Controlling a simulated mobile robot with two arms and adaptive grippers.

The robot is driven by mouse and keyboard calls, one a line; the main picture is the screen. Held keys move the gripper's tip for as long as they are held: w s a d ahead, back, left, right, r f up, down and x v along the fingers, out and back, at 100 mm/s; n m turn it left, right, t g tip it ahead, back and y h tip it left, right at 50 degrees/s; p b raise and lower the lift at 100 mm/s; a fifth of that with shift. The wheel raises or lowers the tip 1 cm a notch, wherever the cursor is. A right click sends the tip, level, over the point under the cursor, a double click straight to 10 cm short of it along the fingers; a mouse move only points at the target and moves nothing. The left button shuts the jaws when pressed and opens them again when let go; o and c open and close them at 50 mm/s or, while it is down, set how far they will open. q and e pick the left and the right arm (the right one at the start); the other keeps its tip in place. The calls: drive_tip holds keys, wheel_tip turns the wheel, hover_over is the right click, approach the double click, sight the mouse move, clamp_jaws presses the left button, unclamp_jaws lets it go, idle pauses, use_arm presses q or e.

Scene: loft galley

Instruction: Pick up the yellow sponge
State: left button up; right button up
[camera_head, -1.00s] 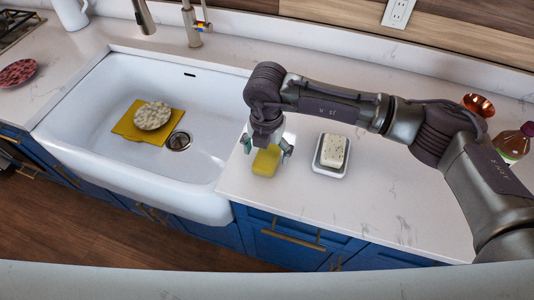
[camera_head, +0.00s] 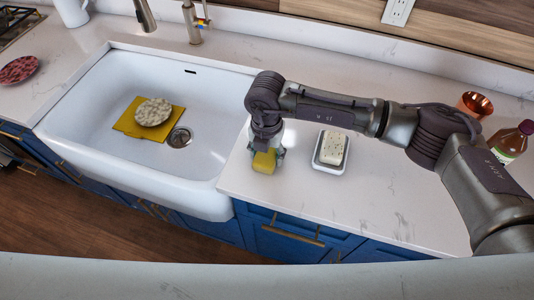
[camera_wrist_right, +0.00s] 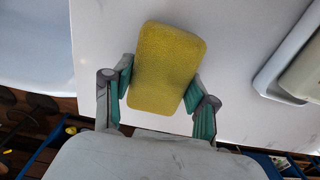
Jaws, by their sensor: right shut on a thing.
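The yellow sponge (camera_head: 264,162) is at my right gripper (camera_head: 267,153), over the white counter just right of the sink. In the right wrist view the sponge (camera_wrist_right: 168,66) sits between the two teal-padded fingers of my right gripper (camera_wrist_right: 160,92), slightly tilted. The fingers are shut on its lower part. Whether the sponge still touches the counter is hard to tell. My left gripper is not in view.
A white soap dish (camera_head: 329,168) with a speckled bar (camera_head: 333,147) stands close right of the gripper. The white sink (camera_head: 90,125) at left holds a yellow cloth (camera_head: 128,120) and a round pale scrubber (camera_head: 153,112). A copper cup (camera_head: 475,104) and a bottle (camera_head: 513,143) stand far right.

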drive_tip(key=shift+r+b, duration=0.45)
drive_tip(key=shift+r, duration=0.2)
wheel_tip(320, 180, up, 3)
drive_tip(key=shift+f+b, duration=0.15)
drive_tip(key=shift+b, duration=0.6)
drive_tip(key=d+r+b, duration=0.3)
drive_tip(key=d+r, duration=0.4)
drive_tip(key=d, duration=0.4)
drive_tip(key=shift+w+d, duration=0.3)
drive_tip(key=shift+d, duration=0.05)
